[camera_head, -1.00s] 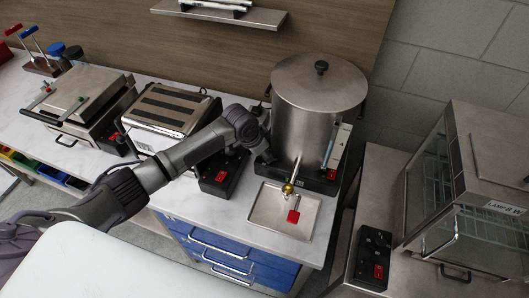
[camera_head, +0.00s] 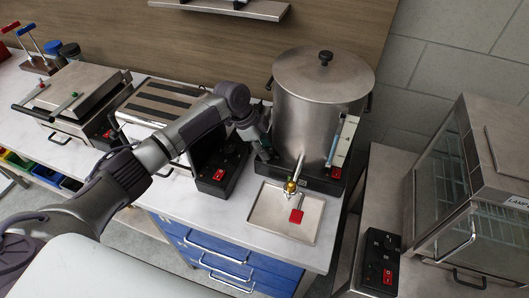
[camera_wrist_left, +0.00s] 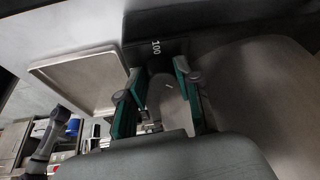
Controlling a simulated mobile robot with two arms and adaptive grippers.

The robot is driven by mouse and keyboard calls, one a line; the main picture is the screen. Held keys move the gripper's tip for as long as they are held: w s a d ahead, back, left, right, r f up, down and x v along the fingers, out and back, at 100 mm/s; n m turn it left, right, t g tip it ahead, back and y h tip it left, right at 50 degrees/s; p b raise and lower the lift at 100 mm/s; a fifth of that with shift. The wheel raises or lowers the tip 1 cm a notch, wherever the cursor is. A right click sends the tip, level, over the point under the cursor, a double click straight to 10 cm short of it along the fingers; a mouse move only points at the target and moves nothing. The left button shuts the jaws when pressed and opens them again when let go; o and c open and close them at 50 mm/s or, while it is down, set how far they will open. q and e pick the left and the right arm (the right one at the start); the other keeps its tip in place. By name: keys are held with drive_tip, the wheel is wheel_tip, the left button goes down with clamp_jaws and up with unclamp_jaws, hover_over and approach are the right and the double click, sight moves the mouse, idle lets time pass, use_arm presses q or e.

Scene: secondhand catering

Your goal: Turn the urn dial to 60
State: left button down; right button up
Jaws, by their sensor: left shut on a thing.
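The urn (camera_head: 318,105) is a tall steel cylinder with a lidded top, a brass tap and a black base on the worktop. My left gripper (camera_head: 266,152) is at the left of the urn's base, and its fingertips are mostly hidden in the head view. In the left wrist view, its two teal fingers (camera_wrist_left: 158,98) are shut on the grey dial (camera_wrist_left: 167,103), one on each side. A white "100" mark shows on the black base (camera_wrist_left: 152,47) near the dial. The dial's pointer reading cannot be told. My right gripper is in neither view.
A toaster (camera_head: 160,104) and a black control box (camera_head: 220,168) stand left of the urn. A glass-sided cabinet (camera_head: 480,190) stands at the right.

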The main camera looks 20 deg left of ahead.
use_arm(q)
drive_tip(key=shift+w+m+b, duration=0.1)
drive_tip(key=shift+m+b, duration=0.3)
drive_tip(key=shift+m, duration=0.2)
drive_tip(key=c, duration=0.8)
unclamp_jaws()
